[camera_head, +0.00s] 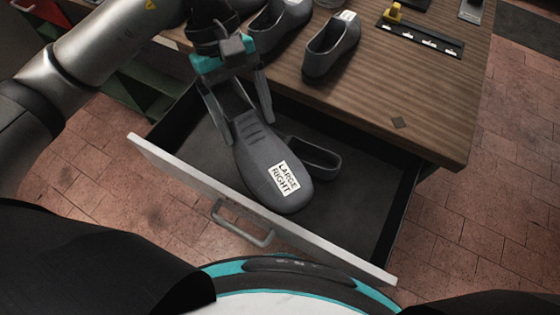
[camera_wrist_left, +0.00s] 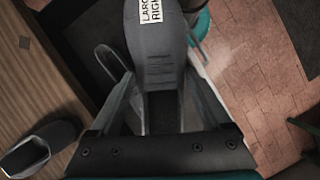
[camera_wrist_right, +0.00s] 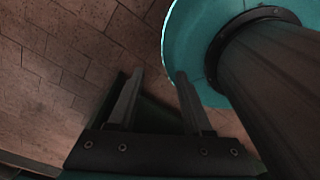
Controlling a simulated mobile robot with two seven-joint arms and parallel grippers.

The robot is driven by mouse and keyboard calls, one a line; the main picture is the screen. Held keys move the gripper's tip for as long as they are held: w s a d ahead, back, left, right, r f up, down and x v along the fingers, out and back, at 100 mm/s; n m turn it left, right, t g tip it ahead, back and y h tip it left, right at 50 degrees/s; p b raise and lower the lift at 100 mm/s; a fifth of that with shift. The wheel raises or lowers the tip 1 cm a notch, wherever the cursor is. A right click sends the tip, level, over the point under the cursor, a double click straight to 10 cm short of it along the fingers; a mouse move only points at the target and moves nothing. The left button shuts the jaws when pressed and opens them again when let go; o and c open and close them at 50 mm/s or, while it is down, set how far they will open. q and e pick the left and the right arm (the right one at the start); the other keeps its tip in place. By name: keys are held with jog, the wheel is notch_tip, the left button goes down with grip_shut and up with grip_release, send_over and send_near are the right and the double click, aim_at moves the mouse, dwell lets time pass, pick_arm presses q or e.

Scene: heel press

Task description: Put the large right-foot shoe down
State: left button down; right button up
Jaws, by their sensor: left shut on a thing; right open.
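The large right-foot shoe (camera_head: 262,165) is grey with a white label reading LARGE RIGHT on its toe. My left gripper (camera_head: 248,128) is shut on it near the heel opening, and the toe points toward my body. The shoe is over the open drawer (camera_head: 350,205); I cannot tell whether it touches the drawer floor. The held shoe (camera_wrist_left: 160,45) also shows between the fingers in the left wrist view. Another grey shoe (camera_head: 315,158) lies in the drawer, partly hidden behind the held one. My right gripper (camera_wrist_right: 158,105) is open and empty in the right wrist view.
The drawer's right part is bare.

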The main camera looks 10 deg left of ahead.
pick_arm(q)
jog(key=n, duration=0.1)
jog(key=d+n, duration=0.1)
jog(key=s+n+t+h, duration=0.1)
jog(key=shift+d+f, duration=0.25)
jog(key=shift+d, duration=0.1)
jog(key=n, duration=0.2)
jog(key=shift+s+d+f+n+t, duration=0.15)
jog(key=shift+s+d+n+t, duration=0.15)
jog(key=shift+t, duration=0.1)
jog(key=shift+f+b, duration=1.6)
jog(key=shift+f, duration=8.4)
pick_arm(e)
jog(key=f, duration=0.3)
jog(key=shift+s+d, duration=0.1)
jog(key=shift+d, duration=0.3)
jog(key=shift+f, duration=0.1)
pick_arm(q)
grip_release()
jog(key=shift+a+f, duration=0.1)
